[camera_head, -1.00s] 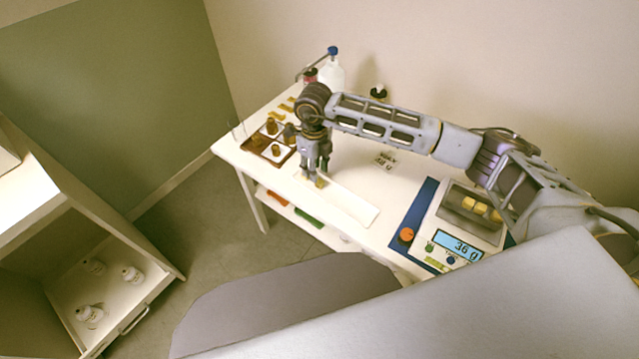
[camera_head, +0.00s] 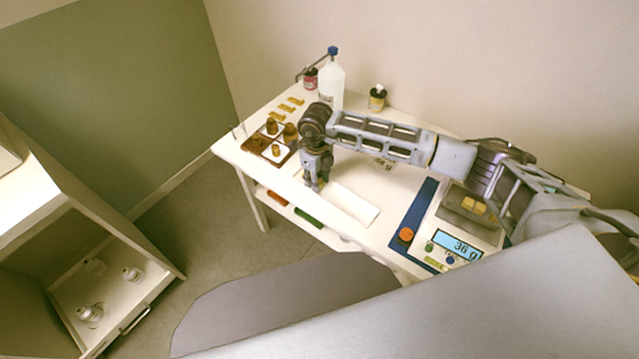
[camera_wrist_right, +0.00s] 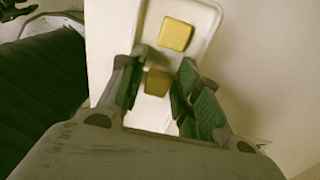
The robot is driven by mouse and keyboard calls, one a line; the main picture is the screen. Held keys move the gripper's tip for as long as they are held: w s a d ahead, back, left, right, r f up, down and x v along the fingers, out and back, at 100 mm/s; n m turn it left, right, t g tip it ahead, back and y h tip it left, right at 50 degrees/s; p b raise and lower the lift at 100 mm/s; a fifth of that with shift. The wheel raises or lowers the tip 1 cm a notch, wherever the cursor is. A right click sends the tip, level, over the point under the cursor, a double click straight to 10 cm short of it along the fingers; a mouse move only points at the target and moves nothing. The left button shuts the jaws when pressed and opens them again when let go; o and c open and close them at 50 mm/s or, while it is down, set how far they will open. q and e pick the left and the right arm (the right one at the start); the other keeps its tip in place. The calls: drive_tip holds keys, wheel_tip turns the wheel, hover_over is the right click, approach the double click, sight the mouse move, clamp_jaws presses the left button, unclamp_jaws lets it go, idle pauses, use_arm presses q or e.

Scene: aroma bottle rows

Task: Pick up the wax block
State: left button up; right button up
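My right gripper (camera_head: 314,187) points down over the left end of a white tray (camera_head: 352,208) in the head view, and hides what lies under it there. In the right wrist view its two fingers (camera_wrist_right: 160,78) are spread, with a shaded amber wax block (camera_wrist_right: 157,83) between them. Gaps show beside the block, so the fingers do not look closed on it. A brighter yellow wax block (camera_wrist_right: 176,34) lies farther along the tray, beyond the fingertips. My left gripper is not in view.
A scale (camera_head: 459,236) reading 36 g stands right of the tray, with yellow blocks (camera_head: 474,205) on its pan. A brown board (camera_head: 258,146) with small jars lies left.

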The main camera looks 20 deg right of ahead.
drive_tip(key=shift+c, duration=0.5)
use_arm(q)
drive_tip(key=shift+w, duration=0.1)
use_arm(e)
drive_tip(key=c, duration=0.4)
drive_tip(key=shift+r, duration=0.15)
wheel_tip(320, 180, up, 8)
drive_tip(key=shift+r, duration=0.1)
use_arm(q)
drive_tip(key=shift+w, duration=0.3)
use_arm(e)
drive_tip(key=shift+r, duration=0.8)
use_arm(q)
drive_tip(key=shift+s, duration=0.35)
use_arm(e)
drive_tip(key=shift+n, duration=0.3)
